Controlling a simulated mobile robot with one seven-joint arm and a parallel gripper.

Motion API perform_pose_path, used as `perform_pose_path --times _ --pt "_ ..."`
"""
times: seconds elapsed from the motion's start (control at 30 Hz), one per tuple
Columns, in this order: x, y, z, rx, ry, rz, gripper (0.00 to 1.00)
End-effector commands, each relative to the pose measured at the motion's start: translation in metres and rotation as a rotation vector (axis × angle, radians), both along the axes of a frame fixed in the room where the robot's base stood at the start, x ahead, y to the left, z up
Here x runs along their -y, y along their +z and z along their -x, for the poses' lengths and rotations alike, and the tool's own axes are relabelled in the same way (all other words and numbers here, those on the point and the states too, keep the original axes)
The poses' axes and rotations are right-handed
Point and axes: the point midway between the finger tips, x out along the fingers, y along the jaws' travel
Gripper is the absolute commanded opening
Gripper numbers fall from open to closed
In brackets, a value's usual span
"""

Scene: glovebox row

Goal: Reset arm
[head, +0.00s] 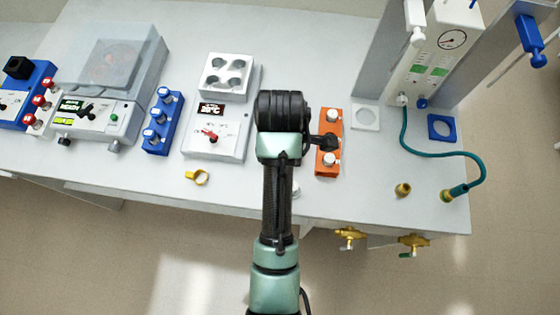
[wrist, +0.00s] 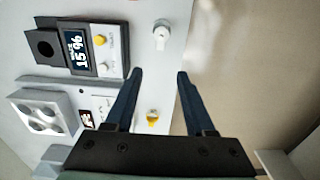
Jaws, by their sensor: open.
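My arm stands over the front of the bench in the middle of the head view. Its black wrist end (head: 283,110) is above the worktop, and the fingertips cannot be made out there. A white capped piece (wrist: 161,36) lies on the worktop beyond the fingertips. A yellow ring-shaped piece (wrist: 153,117) shows between the fingers, lower down; it also shows in the head view (head: 197,177).
A blue rack (head: 163,122), a white block unit (head: 216,132) and an orange rack (head: 328,160) stand on the bench (head: 375,185). A gauge panel (head: 436,60) with a green hose (head: 475,157) is at right. Brass valves (head: 350,237) stick out in front. A display unit (wrist: 78,50) is upper left in the wrist view.

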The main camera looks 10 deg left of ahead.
Motion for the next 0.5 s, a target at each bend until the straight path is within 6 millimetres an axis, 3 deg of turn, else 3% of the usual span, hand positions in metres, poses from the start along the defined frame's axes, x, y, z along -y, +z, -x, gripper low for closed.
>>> perform_pose_path --times 0.37,0.5 --pt "0.000 -0.001 0.000 0.000 0.000 0.000 0.55" --pt "0.000 0.016 -0.029 0.125 -0.077 -0.015 0.55"
